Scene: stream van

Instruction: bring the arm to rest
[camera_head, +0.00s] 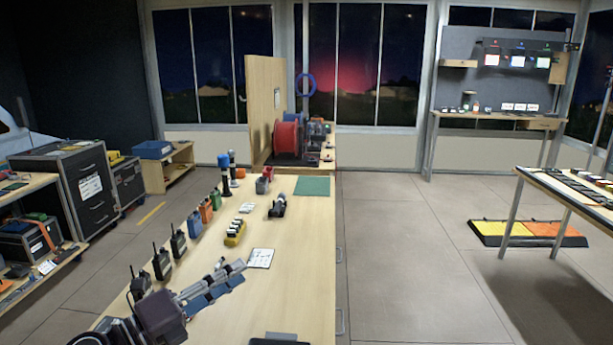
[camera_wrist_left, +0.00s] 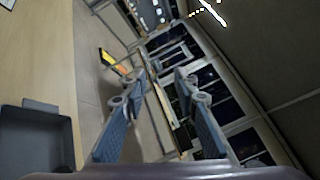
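My left arm comes in from the lower left of the head view. My left gripper (camera_head: 236,274) is held over the long wooden table (camera_head: 300,235), pointing away to the right. In the left wrist view its two blue-grey fingers (camera_wrist_left: 158,108) stand apart with nothing between them, so it is open and empty. The wrist view is tilted and looks past the table to the floor and windows. My right gripper is in neither view.
Several radios (camera_head: 178,243) stand along the table's left side. A white card (camera_head: 260,258) lies close to the gripper. A dark tray (camera_wrist_left: 40,140) is at the table's near edge. A green mat (camera_head: 312,186) lies further back. Floor (camera_head: 410,250) to the right is clear.

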